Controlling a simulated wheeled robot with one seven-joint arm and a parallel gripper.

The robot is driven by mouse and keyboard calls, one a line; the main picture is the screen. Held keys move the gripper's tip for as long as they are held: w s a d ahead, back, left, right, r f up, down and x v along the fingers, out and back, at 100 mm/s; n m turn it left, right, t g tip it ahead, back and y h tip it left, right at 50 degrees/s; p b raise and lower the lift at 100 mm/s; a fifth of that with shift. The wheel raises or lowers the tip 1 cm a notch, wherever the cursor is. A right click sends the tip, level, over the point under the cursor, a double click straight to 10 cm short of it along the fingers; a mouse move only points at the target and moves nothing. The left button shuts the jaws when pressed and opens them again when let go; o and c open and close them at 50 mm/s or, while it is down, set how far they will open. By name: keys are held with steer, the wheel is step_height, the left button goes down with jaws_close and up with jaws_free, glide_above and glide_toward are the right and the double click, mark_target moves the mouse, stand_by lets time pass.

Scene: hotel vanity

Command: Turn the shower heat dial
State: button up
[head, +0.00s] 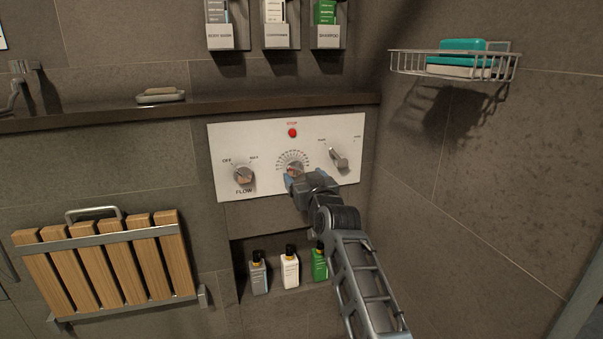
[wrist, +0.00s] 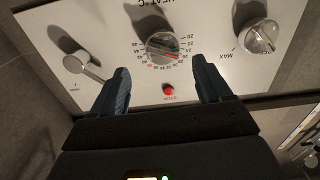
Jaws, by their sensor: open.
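The white shower panel (head: 229,133) is on the tiled wall. Its heat dial (head: 295,169) is a round metal knob with a fan of marks, partly hidden by my gripper in the head view. In the wrist view the heat dial (wrist: 164,46) is near the top middle, with numbers and a red mark. My gripper (head: 291,183) is in front of the panel at the dial. In the wrist view my gripper (wrist: 161,66) is open and empty, its blue fingers spread on either side below the dial. I cannot tell whether they touch it.
The flow knob (head: 243,174) is left of the dial, a lever (head: 339,158) right. A red stop button (head: 292,132) is above. A dark ledge (head: 200,106) runs above the panel. Bottles (head: 290,268) stand in a niche below. A wire basket (head: 400,65) hangs right.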

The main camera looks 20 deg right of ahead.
mark_target(297, 168)
steer(key=shift+w+b, duration=0.55)
steer(key=shift+w, duration=2)
steer(key=shift+c, duration=0.3)
